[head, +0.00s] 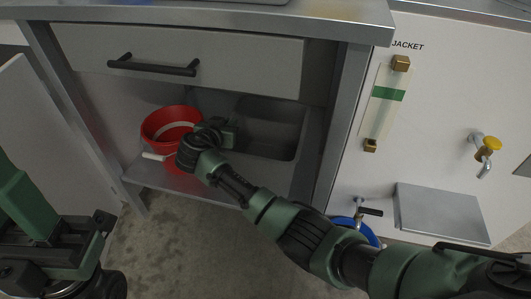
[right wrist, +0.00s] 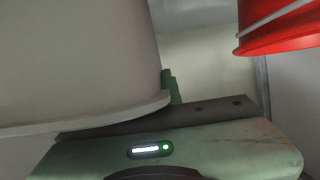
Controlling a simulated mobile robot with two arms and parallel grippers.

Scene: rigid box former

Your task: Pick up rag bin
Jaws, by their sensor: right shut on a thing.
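A grey open bin (head: 268,132), apparently the rag bin, stands on the low shelf under the drawer. No label on it can be read. My right gripper (head: 226,130) reaches into the shelf space and is shut on the left side of this bin at its rim. In the right wrist view the bin's pale wall and rim (right wrist: 80,60) fill the left side, close against the gripper. Its fingertips are mostly hidden. My left gripper (head: 103,222) is at the lower left, away from the bin, and its jaw opening is unclear.
A red bucket (head: 160,118) with a white-gripped handle stands just left of the gripper; it shows in the right wrist view (right wrist: 280,30). The drawer (head: 180,65) is above. A metal post bounds the right. A blue bucket (head: 362,232) sits on the floor under my arm.

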